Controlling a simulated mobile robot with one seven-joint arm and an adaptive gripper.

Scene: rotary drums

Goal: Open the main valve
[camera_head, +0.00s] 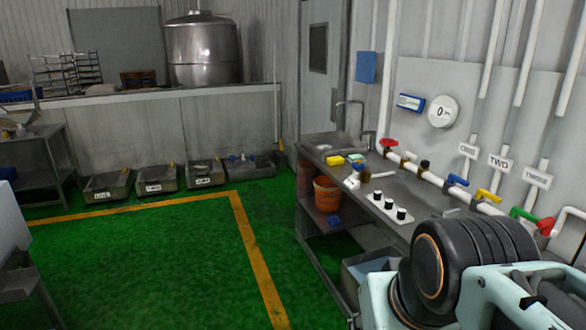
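A white pipe (431,178) runs along the wall above the steel counter at the right, with several valves on it. A red round handwheel (389,143) is at its far end. Blue (458,181), yellow (488,195) and green (523,214) levers follow toward me, then a red lever (546,226) at the near end. I see no label that tells which is the main valve. A round white gauge (442,112) above reads 0. Part of my arm fills the lower right, apart from the valves in the picture; my gripper is not visible.
The steel counter (349,192) holds a yellow sponge, small bottles and a white panel with black knobs (389,206). An orange bucket (327,194) stands on its lower shelf. Labelled bins (106,186) line the back wall. The green floor (140,255) left of the counter is clear.

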